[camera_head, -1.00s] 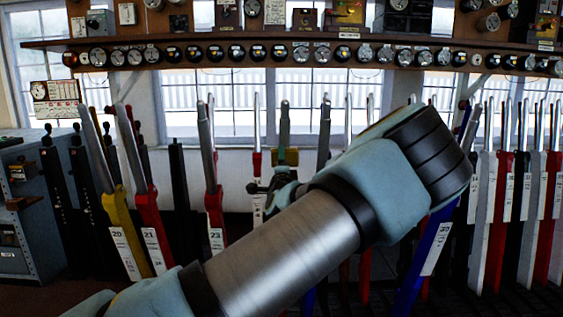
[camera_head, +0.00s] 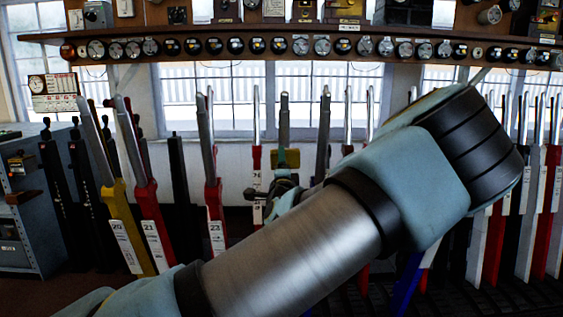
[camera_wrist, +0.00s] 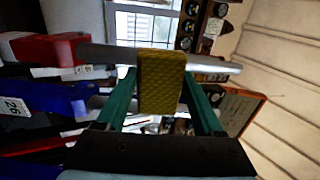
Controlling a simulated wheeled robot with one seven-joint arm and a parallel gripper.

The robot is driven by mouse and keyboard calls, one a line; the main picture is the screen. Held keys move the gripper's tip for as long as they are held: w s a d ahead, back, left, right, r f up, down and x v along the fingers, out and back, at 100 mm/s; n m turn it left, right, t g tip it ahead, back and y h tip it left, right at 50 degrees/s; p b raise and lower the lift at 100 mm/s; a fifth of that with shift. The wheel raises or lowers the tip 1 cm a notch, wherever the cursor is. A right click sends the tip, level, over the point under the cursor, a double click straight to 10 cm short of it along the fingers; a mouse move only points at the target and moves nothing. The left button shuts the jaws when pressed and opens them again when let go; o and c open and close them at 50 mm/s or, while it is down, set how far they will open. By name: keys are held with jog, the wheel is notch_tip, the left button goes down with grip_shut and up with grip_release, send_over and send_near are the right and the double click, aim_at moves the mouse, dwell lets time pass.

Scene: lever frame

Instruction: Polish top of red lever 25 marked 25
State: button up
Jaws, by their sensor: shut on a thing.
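My gripper (camera_wrist: 160,76), with green fingers, is shut on a yellow textured pad (camera_wrist: 161,95). The pad lies across the steel handle (camera_wrist: 108,56) of a red lever (camera_wrist: 42,49) in the wrist view. It hides the middle of the handle, and the handle's end shows to its right. Contact looks close, but I cannot be sure they touch. The red lever's number is not readable. In the head view the pad (camera_head: 287,158) shows in front of an upright steel handle (camera_head: 284,117), and my arm hides that lever's lower part.
A blue lever marked 26 (camera_wrist: 30,106) lies beside the red one in the wrist view. In the head view, levers marked 20 (camera_head: 124,235), 21 (camera_head: 152,220) and 23 (camera_head: 214,205) stand at left. More levers stand close together at right. A shelf (camera_head: 300,35) with round instruments runs above.

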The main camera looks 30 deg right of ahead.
jog(key=v, duration=0.3)
dwell(0.5)
jog(key=shift+w, duration=0.1)
dwell(0.3)
jog(key=shift+x, duration=3.45)
jog(key=shift+x, duration=1)
jog(key=shift+r, duration=0.15)
